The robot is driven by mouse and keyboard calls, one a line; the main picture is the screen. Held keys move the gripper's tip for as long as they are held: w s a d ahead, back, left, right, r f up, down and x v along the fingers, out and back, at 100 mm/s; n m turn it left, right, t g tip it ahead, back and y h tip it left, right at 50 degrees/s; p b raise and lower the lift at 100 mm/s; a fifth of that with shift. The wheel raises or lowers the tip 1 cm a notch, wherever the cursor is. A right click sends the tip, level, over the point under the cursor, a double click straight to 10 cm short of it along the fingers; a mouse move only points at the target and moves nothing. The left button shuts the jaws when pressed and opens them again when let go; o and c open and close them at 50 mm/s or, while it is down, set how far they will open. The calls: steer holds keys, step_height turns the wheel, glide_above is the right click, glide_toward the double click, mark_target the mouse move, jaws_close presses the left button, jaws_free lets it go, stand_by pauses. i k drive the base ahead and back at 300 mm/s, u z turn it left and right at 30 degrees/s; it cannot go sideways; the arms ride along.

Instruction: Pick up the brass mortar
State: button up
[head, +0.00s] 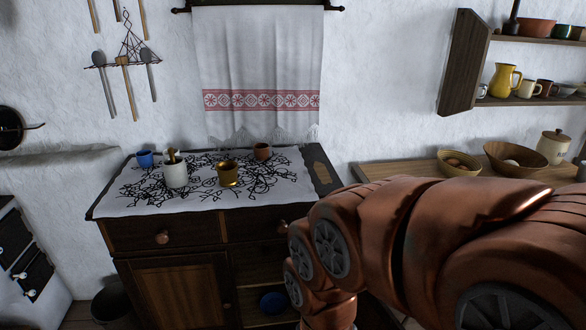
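The brass mortar (228,175) is a small gold-coloured cup. It stands upright on the white cloth with a black branching pattern (130,200) on top of the dark wooden cabinet (200,229), right of the cloth's middle. My copper-coloured arm reaches in from the right and bends down in front of the cabinet's right side. My gripper is not in view, and nothing touches the mortar. The lower right of the cabinet is partly hidden by my arm.
A white pot (176,175) with a wooden utensil stands left of the mortar, a brown cup (262,151) behind it to the right, and a blue mug (145,159) at the back left. A side table with bowls (460,163) stands right. The cloth's front is mostly free.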

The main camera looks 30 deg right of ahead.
mark_target(228, 174)
steer(key=z, duration=0.3)
steer(key=i, duration=1.3)
steer(key=u, duration=1.05)
